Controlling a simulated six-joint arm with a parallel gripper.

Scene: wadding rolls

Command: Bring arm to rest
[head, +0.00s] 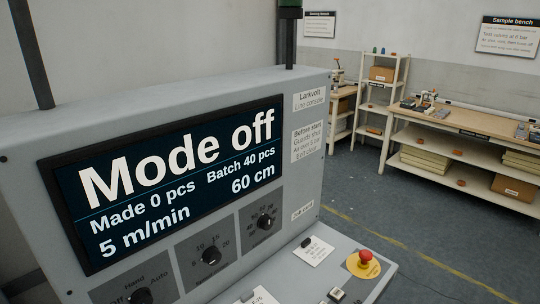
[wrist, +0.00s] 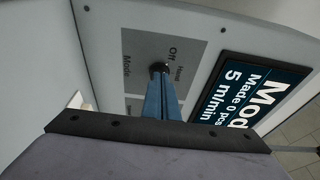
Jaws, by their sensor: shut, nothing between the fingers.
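My gripper (wrist: 161,80) shows only in the wrist view. Its blue fingers are closed together and empty. They point at the grey Mode plate (wrist: 139,50) of the console, and their tips overlap the dark mode knob (wrist: 157,67) in the picture. I cannot tell whether they touch it. In the head view the mode knob (head: 140,296) is cut by the bottom edge, between the Off, Hand and Auto labels. The console display (head: 170,178) reads "Mode off", made 0 pcs, batch 40 pcs, 5 m/min and 60 cm.
The console (head: 310,185) has two more knobs (head: 211,255) (head: 265,222) and a red emergency button (head: 365,257) on its lower ledge. A shelf rack (head: 395,95) and a sample bench (head: 460,122) stand at the back right. Open grey floor (head: 400,220) lies between.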

